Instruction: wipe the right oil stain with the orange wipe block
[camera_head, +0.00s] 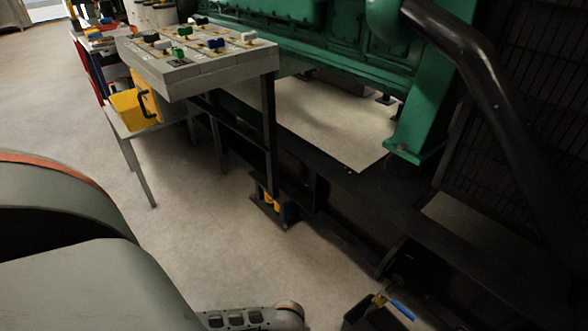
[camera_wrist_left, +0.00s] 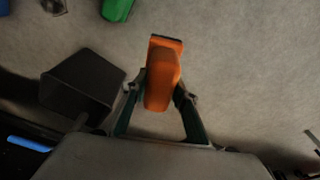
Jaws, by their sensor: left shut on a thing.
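The orange wipe block (camera_wrist_left: 162,75) is in the left wrist view, held upright in the picture between the two fingers of my left gripper (camera_wrist_left: 160,97). The gripper is shut on it, with a finger on each side. Grey floor lies behind the block; I cannot tell how far below it is. I cannot make out an oil stain in either view. The fingers and the block do not show in the head view. My right gripper is in neither view.
A dark box (camera_wrist_left: 80,85) is left of the block, with a green object (camera_wrist_left: 117,10) above. In the head view, a control desk (camera_head: 190,75) with a yellow bin (camera_head: 132,108) stands upper left, the green genset (camera_head: 330,45) behind. Open floor (camera_head: 190,220) lies between.

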